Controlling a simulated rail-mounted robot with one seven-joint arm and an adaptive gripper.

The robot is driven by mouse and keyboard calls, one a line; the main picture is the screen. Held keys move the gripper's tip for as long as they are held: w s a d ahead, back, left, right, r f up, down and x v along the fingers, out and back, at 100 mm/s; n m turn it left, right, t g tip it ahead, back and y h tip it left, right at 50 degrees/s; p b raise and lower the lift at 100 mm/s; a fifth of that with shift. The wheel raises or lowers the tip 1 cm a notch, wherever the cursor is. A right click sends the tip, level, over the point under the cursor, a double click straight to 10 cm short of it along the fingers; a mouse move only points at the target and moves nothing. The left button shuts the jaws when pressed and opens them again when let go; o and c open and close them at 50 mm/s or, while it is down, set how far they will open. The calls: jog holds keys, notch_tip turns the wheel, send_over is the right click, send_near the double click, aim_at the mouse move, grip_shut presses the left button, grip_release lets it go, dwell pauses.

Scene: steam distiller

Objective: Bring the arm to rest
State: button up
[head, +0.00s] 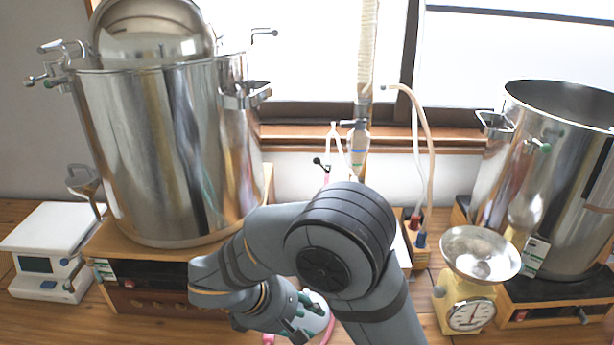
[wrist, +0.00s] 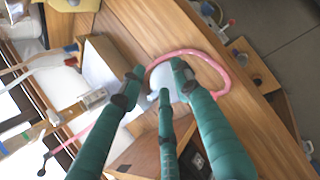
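My arm reaches down over the middle of the wooden table in the head view. My gripper (head: 302,318) points downward low in the picture, partly hidden by my own arm. In the wrist view its three green fingers (wrist: 158,82) are spread apart, with no object clearly held between them. A whitish rounded vessel (head: 318,312) with a pink hose lies close to the gripper. In the wrist view this vessel (wrist: 168,80) shows beyond the fingertips, partly covered by them; I cannot tell whether they touch it.
A large steel pot (head: 165,150) with a tilted lid stands left, beside a white scale (head: 52,238). Another steel pot (head: 555,170) and a yellow dial scale (head: 468,305) stand right. A glass column (head: 361,140) rises behind my arm. The pink hose (wrist: 222,75) curves over the wooden table.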

jog(key=d+r+m+g+p, duration=0.1)
jog(key=d+r+m+p, duration=0.1)
jog(key=d+r, duration=0.2)
jog(key=shift+d+r+m+p, duration=0.2)
jog(key=shift+d+m+p, duration=0.1)
jog(key=shift+d, duration=1)
jog(key=shift+a+y, duration=0.15)
jog(key=shift+y, duration=0.15)
dwell(0.5)
